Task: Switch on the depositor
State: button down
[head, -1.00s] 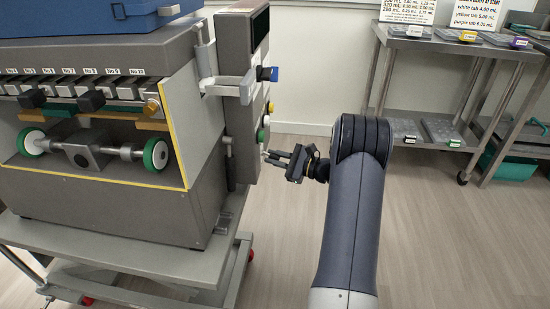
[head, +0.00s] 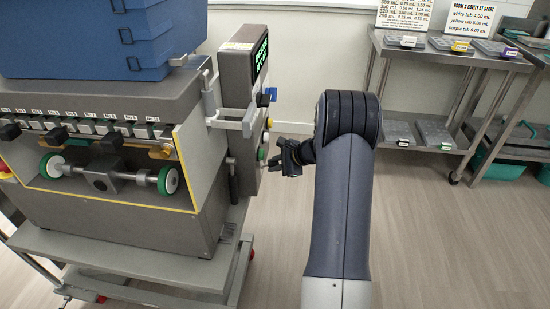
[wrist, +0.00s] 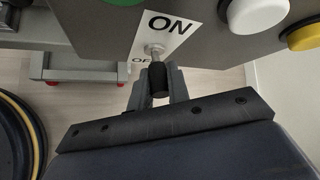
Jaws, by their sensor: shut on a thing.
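The depositor (head: 110,215) is a big grey machine on a cart at the left of the head view. Its display (head: 261,62) shows green lit text, too small to read surely. In the wrist view, a metal toggle switch (wrist: 154,51) stands on a plate (wrist: 172,32) marked ON, with a partly hidden OFF label beneath. My gripper (head: 272,164) is at the right side of the machine. In the wrist view my gripper (wrist: 158,82) is shut on the switch's dark tip, between its grey fingers. The exact lean of the lever is hard to tell.
A blue knob (head: 263,99) sticks out higher up. Metal shelves (head: 450,65) with trays stand at back right. The floor between is clear.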

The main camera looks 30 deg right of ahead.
jog(key=shift+a+r+g+h+p, duration=0.1)
jog(key=shift+r+g+h+p, duration=0.35)
jog(key=shift+p, duration=0.45)
jog(key=shift+f+h, duration=0.15)
jog(key=shift+h, duration=0.1)
jog(key=c, duration=1.4)
grip_release()
jog(key=shift+o, duration=0.2)
jog(key=p+v, duration=0.2)
jog(key=v, duration=0.8)
jog(key=shift+s+r, duration=0.15)
jog(key=shift+r, duration=0.2)
jog(key=b+x, duration=0.1)
jog(key=x, duration=1)
jog(key=shift+f+b, duration=0.2)
jog(key=shift+b, duration=0.2)
jog(key=shift+s+r, duration=0.1)
